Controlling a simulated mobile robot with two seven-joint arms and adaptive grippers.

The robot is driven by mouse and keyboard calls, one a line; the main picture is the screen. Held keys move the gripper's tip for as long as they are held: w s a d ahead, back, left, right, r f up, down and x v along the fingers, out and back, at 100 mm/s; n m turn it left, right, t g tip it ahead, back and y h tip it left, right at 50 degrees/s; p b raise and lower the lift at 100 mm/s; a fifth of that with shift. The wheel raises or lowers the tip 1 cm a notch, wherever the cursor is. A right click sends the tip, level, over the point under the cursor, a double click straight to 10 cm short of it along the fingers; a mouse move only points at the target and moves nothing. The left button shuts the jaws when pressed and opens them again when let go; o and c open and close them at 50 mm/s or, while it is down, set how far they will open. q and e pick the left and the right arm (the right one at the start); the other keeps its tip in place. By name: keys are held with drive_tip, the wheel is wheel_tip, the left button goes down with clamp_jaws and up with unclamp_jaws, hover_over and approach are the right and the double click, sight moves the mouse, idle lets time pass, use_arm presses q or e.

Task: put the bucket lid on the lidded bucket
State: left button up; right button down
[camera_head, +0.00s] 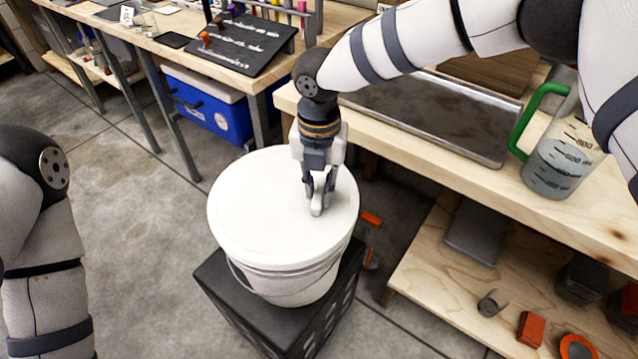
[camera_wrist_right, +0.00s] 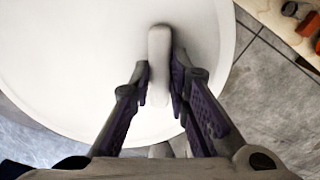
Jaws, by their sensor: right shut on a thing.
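The white round bucket lid (camera_head: 262,200) lies over the mouth of the white lidded bucket (camera_head: 298,287) in the head view. I cannot tell whether it is fully seated. My right gripper (camera_head: 318,205) points down at the right part of the lid and is shut on its raised white handle. In the right wrist view the two fingers (camera_wrist_right: 162,85) close on the handle (camera_wrist_right: 158,50), with the lid (camera_wrist_right: 70,70) filling the left and middle. My left arm shows at the left edge of the head view, but its gripper is out of view.
The bucket stands on a black crate (camera_head: 217,283) on the grey floor. A wooden workbench (camera_head: 470,183) with a metal tray (camera_head: 430,125) and a green-handled measuring jug (camera_head: 555,165) is at the right. A blue cooler (camera_head: 210,108) stands behind. Floor at left is clear.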

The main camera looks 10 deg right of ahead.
drive_tip(key=c, duration=1.4)
unclamp_jaws()
drive_tip(key=shift+c, duration=0.2)
drive_tip(key=shift+o, duration=0.5)
drive_tip(key=o, duration=0.4)
drive_tip(key=shift+r+p, duration=0.75)
drive_tip(key=shift+r, duration=2.8)
use_arm(q)
drive_tip(key=shift+w+r+t, duration=0.4)
drive_tip(key=shift+w+r, duration=0.6)
drive_tip(key=shift+w, duration=0.1)
drive_tip(key=shift+s, duration=0.15)
use_arm(e)
drive_tip(key=shift+f, duration=0.1)
